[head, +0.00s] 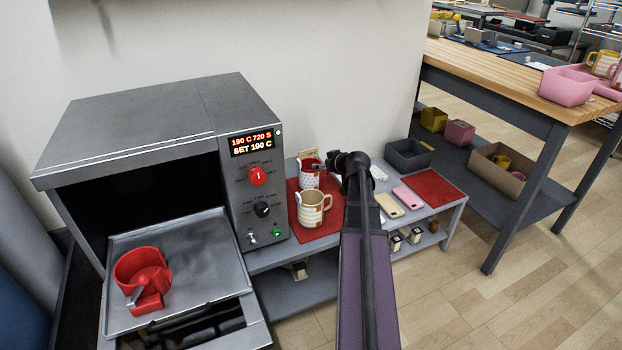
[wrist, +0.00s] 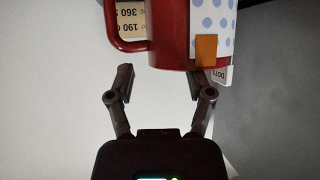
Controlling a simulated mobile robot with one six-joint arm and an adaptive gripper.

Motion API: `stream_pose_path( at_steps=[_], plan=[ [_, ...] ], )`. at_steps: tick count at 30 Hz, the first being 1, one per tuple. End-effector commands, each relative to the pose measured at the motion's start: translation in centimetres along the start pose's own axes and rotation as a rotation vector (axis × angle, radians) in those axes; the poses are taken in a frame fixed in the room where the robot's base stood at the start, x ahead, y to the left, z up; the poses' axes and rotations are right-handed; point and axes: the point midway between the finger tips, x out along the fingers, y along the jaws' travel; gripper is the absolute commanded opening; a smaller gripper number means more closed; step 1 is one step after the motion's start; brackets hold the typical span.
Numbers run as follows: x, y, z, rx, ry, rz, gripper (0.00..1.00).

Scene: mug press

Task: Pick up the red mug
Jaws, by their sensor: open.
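The red mug (head: 309,180) stands at the back of the red mat, partly behind a cream mug with tan bands (head: 312,209). In the wrist view the red mug (wrist: 173,58) fills the top middle, its handle at left. A white wrap with blue dots (wrist: 212,25) and an orange tab cover part of it. My gripper (head: 341,162) is just right of the red mug in the head view. In the wrist view my gripper (wrist: 166,78) is open and empty, its fingers spread below the mug in the picture. Contact cannot be told.
An oven (head: 150,130) with a lowered tray holding a red cuff-like piece (head: 142,279) stands at left. A printed card (wrist: 130,18) is behind the mug. Phones (head: 384,204) and a second red mat (head: 433,187) lie right. A wall is close behind.

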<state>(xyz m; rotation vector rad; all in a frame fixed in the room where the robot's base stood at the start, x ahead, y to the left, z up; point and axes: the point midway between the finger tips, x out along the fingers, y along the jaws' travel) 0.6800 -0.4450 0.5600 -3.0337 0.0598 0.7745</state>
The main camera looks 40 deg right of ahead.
Motion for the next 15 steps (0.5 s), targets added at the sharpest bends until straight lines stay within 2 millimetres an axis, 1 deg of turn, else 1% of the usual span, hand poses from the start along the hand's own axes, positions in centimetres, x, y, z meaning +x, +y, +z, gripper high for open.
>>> stream_pose_path(
  at_steps=[12, 15],
  plan=[
    [4.4, 0.1, -0.1, -0.001, 0.000, -0.002, 0.68],
    [5.0, 0.1, -0.2, -0.001, 0.000, -0.001, 0.68]
  ],
)
